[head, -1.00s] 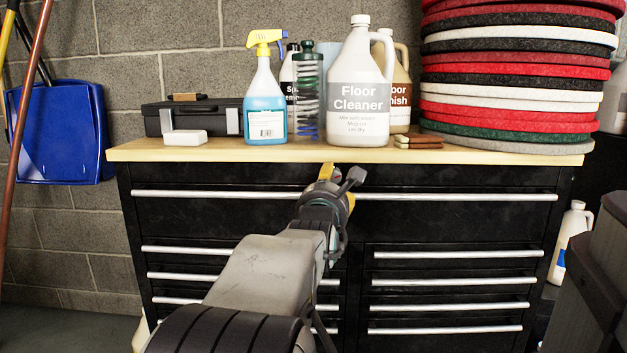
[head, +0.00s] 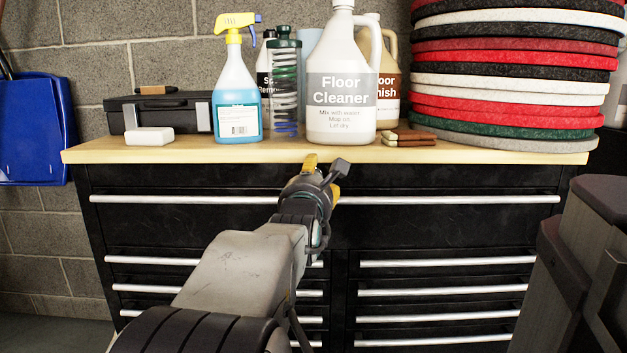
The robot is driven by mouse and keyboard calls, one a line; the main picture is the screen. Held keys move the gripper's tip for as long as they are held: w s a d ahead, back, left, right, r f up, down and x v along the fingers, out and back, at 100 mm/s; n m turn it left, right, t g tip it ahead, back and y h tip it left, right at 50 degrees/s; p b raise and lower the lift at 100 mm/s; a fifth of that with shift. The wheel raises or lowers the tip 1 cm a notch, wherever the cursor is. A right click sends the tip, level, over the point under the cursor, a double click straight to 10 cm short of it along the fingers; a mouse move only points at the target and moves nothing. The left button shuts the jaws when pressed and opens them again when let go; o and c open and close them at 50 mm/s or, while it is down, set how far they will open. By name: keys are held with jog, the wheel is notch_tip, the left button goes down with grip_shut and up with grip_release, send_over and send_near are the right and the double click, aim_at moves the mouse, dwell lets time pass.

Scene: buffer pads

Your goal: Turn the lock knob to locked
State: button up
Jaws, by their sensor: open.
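The black tool cabinet (head: 180,225) stands straight ahead, with a wide top drawer and two columns of narrower drawers below. I cannot make out a lock knob on its visible front. The part of the upper front behind my gripper is hidden. My gripper (head: 326,166) is open, with a yellow finger on the left and a dark finger on the right. It points away from me, and its tips overlap the worktop's front edge in the picture. I see nothing held in it, and cannot tell whether it touches the cabinet.
The wooden worktop (head: 250,153) bears a black case (head: 160,110), white block (head: 150,136), blue spray bottle (head: 238,95), Floor Cleaner jug (head: 340,90) and a stack of round pads (head: 515,80). A blue dustpan (head: 35,130) hangs left. Dark furniture (head: 575,270) stands close at right.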

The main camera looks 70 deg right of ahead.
jog(key=shift+c, duration=0.3)
grip_shut()
jog(key=shift+a+r+m, duration=0.1)
jog(key=shift+r+m, duration=0.05)
jog(key=shift+m, duration=1.85)
jog(key=shift+o, duration=0.3)
grip_release()
jog(key=shift+y, duration=0.3)
jog(key=shift+f, duration=0.2)
jog(key=v, duration=0.8)
jog(key=shift+w+r, duration=0.1)
jog(key=shift+r, duration=0.05)
